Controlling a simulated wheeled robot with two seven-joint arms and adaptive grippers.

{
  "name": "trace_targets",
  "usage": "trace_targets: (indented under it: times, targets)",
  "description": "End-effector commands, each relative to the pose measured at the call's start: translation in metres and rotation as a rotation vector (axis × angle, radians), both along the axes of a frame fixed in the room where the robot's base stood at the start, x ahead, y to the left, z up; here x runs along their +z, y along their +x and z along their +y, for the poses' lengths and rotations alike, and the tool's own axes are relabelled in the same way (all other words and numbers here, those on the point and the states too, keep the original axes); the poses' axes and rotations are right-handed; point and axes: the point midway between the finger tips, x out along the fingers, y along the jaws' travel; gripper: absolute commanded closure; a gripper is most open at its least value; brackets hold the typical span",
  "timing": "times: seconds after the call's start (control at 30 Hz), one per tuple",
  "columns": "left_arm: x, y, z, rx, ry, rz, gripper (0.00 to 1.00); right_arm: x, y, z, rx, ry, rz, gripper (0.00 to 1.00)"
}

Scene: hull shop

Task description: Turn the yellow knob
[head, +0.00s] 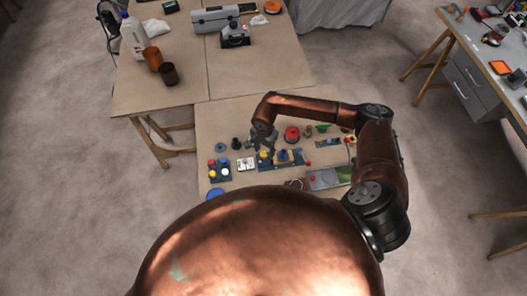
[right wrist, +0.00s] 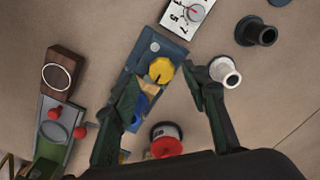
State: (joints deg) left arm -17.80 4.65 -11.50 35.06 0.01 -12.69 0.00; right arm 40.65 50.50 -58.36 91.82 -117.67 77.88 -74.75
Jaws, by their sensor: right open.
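The yellow knob (right wrist: 161,70) is a round knob with a dark pointer line on a blue panel (right wrist: 150,48) in the right wrist view. A blue knob (right wrist: 138,108) on the same panel is partly covered by my finger. My right gripper (right wrist: 163,84) is open and empty, with one fingertip left of the yellow knob and one right of it. I cannot tell whether a finger touches it. My left gripper is not in view.
A red-topped part (right wrist: 166,142) is between the fingers, nearer my palm. A white dial card (right wrist: 190,12) lies beyond the panel. A button box (head: 220,171) stands left. Brown cups (head: 168,74) are on the back table.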

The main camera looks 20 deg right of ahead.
Motion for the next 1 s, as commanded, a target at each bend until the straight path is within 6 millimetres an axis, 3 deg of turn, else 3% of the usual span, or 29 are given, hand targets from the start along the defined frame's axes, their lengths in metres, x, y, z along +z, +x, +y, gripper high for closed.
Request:
trace_targets:
  times: [0.2, 0.47, 1.0]
  targets:
    - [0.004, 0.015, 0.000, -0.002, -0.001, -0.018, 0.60, -0.017, 0.001, 0.001, 0.001, 0.001, 0.000, 0.58]
    - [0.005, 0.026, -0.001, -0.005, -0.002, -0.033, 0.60, -0.018, 0.001, 0.002, 0.002, 0.002, -0.001, 0.58]
    - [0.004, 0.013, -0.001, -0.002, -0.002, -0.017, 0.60, -0.018, 0.002, 0.003, 0.002, 0.002, -0.001, 0.95]
